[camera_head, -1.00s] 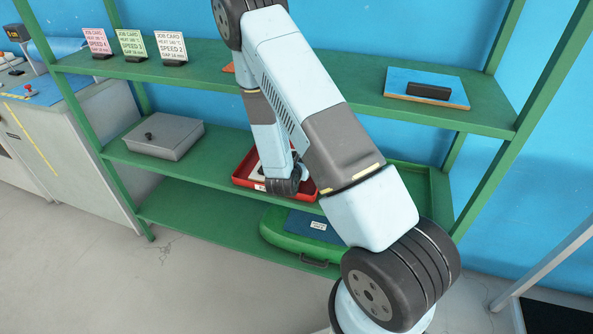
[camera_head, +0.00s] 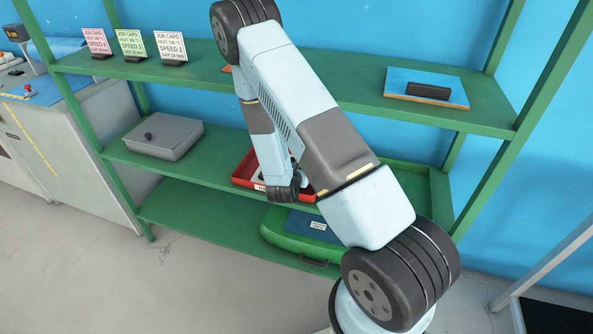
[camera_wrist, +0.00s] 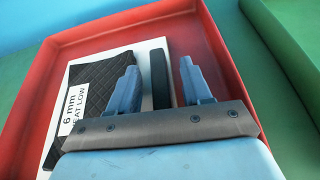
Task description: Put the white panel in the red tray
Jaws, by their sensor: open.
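The red tray (camera_head: 241,181) sits on the middle shelf, partly hidden by my arm; its red walls fill much of the wrist view (camera_wrist: 225,62). A flat piece with a thin white edge, a black quilted face (camera_wrist: 105,78) and a white label (camera_wrist: 75,108) reading "6 mm" lies inside the tray. A dark upright bar (camera_wrist: 159,78) stands right of the quilted face, between my fingers; I cannot tell whether it belongs to that piece. My gripper (camera_wrist: 158,66) is open over the tray, one finger on each side of the bar. Its fingers are hidden in the head view.
A grey lidded box (camera_head: 165,137) is left on the same shelf. A green case (camera_head: 275,240) lies on the lower shelf. Above are job cards (camera_head: 131,45) and a blue board (camera_head: 410,78) with a black bar (camera_head: 428,91). A green post (camera_head: 552,65) stands right.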

